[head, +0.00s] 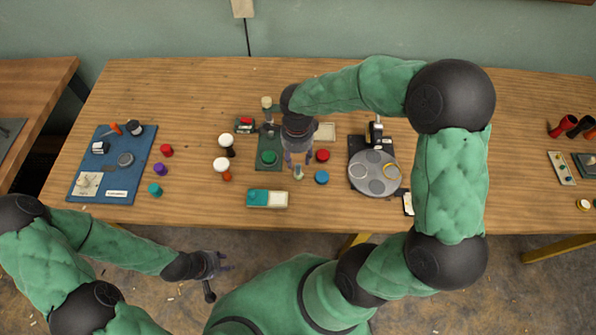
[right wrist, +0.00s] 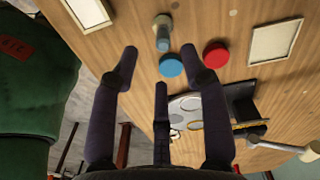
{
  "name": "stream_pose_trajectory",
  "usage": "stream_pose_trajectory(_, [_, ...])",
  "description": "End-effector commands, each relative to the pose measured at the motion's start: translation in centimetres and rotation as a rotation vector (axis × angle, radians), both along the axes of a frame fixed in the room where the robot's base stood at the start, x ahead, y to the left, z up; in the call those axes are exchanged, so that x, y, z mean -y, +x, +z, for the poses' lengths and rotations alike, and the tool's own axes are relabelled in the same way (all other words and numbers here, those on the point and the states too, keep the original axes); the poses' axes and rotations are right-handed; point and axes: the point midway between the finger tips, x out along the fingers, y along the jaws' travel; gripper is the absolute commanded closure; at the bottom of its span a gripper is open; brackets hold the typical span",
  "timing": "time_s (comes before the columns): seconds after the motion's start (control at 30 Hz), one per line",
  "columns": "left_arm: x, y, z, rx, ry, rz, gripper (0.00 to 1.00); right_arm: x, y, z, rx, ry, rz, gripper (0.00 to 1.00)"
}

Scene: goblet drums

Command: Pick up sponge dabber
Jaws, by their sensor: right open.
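A small upright item with a pale top and a grey-blue body (head: 298,173), which looks like the sponge dabber, stands on the wooden table near its front edge. It also shows in the right wrist view (right wrist: 163,34), beyond the fingertips. My right gripper (head: 296,160) points down just behind and above it, with its fingers spread and nothing between them. In the right wrist view the open fingers (right wrist: 159,66) are apart from the item. My left gripper (head: 226,263) is off the table's front edge at lower left, with its fingers apart and empty.
A blue disc (head: 321,177) and a red disc (head: 322,155) lie close to the right. A teal and white box (head: 267,199) lies at the front left. Two white-topped tools (head: 222,165) stand further left. A round grey turntable (head: 375,173) stands to the right.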

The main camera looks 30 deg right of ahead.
Motion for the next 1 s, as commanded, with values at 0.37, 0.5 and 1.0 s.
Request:
stream_pose_trajectory(0.37, [0.0,0.0,-0.9,0.001,0.000,0.000,0.60,0.1,0.1,-2.7,0.000,0.001,0.000,0.54])
stream_pose_trajectory(0.5, [0.0,0.0,-1.8,0.001,0.000,0.000,0.60,0.3,0.2,-4.7,-0.001,0.001,0.001,0.54])
stream_pose_trajectory(1.0, [0.0,0.0,-2.2,0.001,0.000,0.000,0.60,0.3,0.2,-6.7,0.002,0.002,0.001,0.80])
